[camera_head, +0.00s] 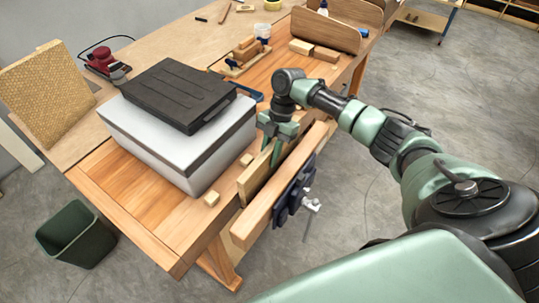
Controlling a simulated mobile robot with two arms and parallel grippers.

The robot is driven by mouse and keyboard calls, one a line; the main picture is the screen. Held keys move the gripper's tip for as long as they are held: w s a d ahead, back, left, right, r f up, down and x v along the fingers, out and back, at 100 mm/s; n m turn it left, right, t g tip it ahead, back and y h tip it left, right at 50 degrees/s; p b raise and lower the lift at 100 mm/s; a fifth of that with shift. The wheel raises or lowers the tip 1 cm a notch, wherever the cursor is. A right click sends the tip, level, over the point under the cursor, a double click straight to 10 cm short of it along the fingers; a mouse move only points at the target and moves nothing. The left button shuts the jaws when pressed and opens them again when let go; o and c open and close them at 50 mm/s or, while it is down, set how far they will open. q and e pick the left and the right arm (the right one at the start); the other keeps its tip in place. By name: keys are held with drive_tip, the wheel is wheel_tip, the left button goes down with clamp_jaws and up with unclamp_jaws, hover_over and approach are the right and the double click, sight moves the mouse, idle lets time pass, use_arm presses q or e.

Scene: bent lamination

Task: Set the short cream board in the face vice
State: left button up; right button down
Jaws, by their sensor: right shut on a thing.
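The face vice is on the bench's near right edge, with a long wooden front jaw (265,207), a dark metal body (293,194) and a pale handle. A short cream board (252,183) stands on edge between the front jaw and the bench edge. My right gripper (276,146) comes down from above, shut on the board near its far end. The fingers hide part of the board, and its lower edge is hidden behind the front jaw. I cannot tell whether the jaw touches the board. My left gripper is not in view.
A white box with a black case (180,93) on top stands left of the vice. Clamps, boards and a red sander (102,62) lie farther back. A dark green bin (76,235) stands on the floor at left.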

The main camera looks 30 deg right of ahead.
drive_tip(key=shift+f, duration=0.45)
idle(0.4)
drive_tip(key=c, duration=1.2)
unclamp_jaws()
drive_tip(key=shift+o, duration=0.2)
drive_tip(key=o, duration=0.4)
drive_tip(key=shift+s, duration=0.1)
